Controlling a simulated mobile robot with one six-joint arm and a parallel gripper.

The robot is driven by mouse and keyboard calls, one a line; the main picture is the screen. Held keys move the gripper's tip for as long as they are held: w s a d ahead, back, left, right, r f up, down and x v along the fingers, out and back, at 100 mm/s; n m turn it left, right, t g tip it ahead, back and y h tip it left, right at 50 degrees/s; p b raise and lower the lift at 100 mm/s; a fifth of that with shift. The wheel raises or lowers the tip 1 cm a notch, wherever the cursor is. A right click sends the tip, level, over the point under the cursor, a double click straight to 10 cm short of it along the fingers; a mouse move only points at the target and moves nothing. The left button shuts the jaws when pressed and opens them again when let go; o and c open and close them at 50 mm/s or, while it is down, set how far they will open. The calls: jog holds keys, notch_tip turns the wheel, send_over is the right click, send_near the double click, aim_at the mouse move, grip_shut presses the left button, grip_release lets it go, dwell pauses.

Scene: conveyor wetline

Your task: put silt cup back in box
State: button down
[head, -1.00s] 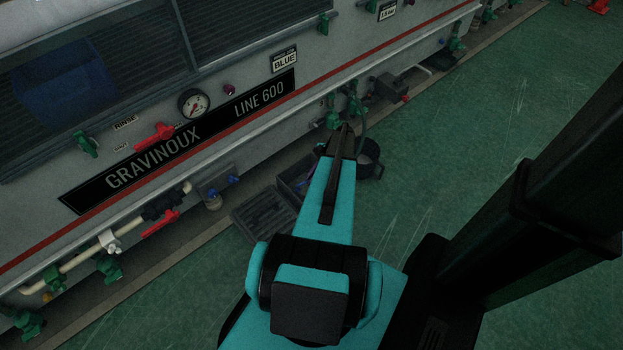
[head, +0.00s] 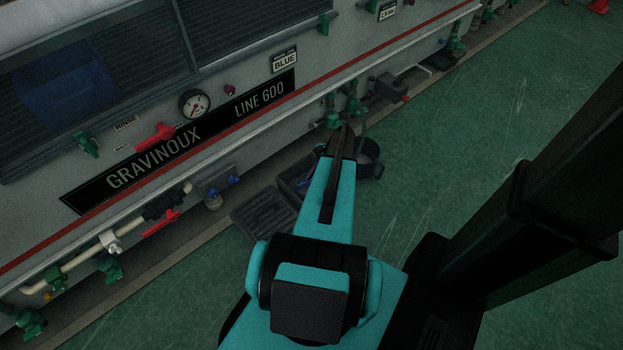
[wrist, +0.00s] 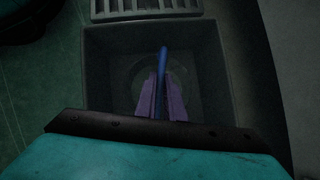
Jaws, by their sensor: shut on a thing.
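My gripper (wrist: 161,98) shows in the wrist view as two purple fingers shut on a thin blue handle, which I take to be part of the silt cup (wrist: 163,58). The handle stands up between the fingers and past their tips. The gripper is over the open dark box (wrist: 215,75). A faint round outline shows inside the box below the handle. I cannot tell whether it is the cup's body or a round seat in the box floor. In the head view the box (head: 290,172) is partly hidden behind my arm.
A slatted grate (head: 264,214) lies beside the box; it also shows in the wrist view (wrist: 145,7). A dark bucket (head: 372,160) stands on the box's other side. The machine front (head: 225,120) with valves and pipes rises behind. Green floor at right is clear.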

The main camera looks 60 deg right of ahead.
jog(key=shift+f, duration=0.45)
jog(key=c, duration=1.8)
grip_release()
jog(key=shift+r, duration=0.1)
jog(key=p+v, duration=0.2)
jog(key=v, duration=1.1)
jog(key=shift+r, duration=0.3)
jog(key=shift+s+d, duration=0.1)
